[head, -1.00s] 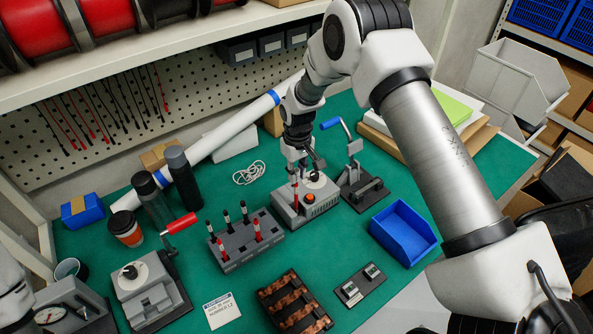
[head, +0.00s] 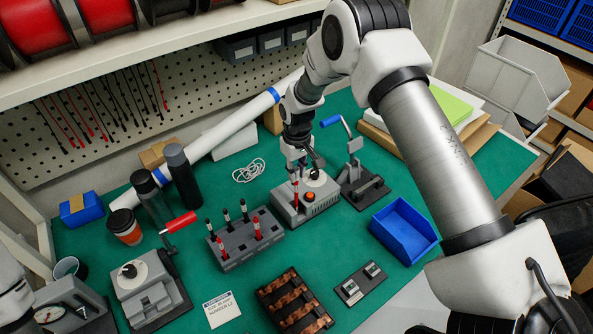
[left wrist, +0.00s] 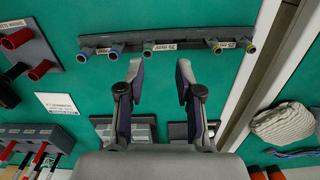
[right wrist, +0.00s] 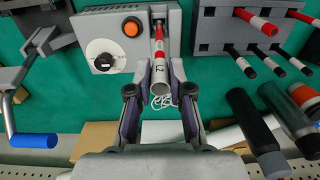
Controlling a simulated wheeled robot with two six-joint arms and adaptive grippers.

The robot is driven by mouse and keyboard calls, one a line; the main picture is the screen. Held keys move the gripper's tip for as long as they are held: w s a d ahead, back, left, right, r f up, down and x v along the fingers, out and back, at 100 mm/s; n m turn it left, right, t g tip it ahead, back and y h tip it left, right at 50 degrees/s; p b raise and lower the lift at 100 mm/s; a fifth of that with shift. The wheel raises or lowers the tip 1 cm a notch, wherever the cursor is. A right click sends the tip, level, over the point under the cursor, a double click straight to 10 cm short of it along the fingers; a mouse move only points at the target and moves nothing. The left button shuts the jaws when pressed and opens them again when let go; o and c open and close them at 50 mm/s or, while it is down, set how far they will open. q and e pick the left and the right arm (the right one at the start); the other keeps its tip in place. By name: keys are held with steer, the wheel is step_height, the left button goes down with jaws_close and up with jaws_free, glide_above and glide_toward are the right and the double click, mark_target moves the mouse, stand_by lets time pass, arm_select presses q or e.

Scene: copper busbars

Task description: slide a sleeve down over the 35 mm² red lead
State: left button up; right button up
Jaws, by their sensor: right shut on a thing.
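The red lead (head: 296,188) stands upright at the front of a grey box with an orange button. In the right wrist view the red lead (right wrist: 159,45) shows a white band. A white, open-ended sleeve (right wrist: 161,72) with dark marking, seemingly L2, is in line with its top. My right gripper (right wrist: 162,78) is shut on this sleeve, fingers on both sides. How far the lead reaches inside is hidden. In the head view my right gripper (head: 298,162) is above the box. My left gripper (left wrist: 160,78) is open and empty over the mat, near a rack of coloured-ring tubes (left wrist: 165,46).
A lead rack (head: 245,240) with red and black leads stands beside the grey box (head: 318,204). A blue-handled press (head: 358,175) and a blue bin (head: 404,232) are to its right. A red-handled tool (head: 150,285), bottles and a cup (head: 125,228) are at left.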

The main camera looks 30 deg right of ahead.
arm_select(q)
steer(key=shift+f, duration=0.1)
arm_select(e)
steer(key=shift+f, duration=0.1)
arm_select(q)
steer(key=shift+f+b, duration=0.25)
steer(key=shift+b, duration=0.1)
arm_select(e)
steer(key=shift+f, duration=0.5)
arm_select(q)
steer(key=shift+f, duration=0.2)
arm_select(e)
steer(key=shift+f, duration=0.35)
arm_select(q)
steer(key=shift+f+b, duration=0.15)
steer(key=shift+b, duration=0.2)
arm_select(e)
steer(key=shift+f, duration=0.25)
steer(key=shift+f, duration=0.15)
steer(key=o, duration=0.7)
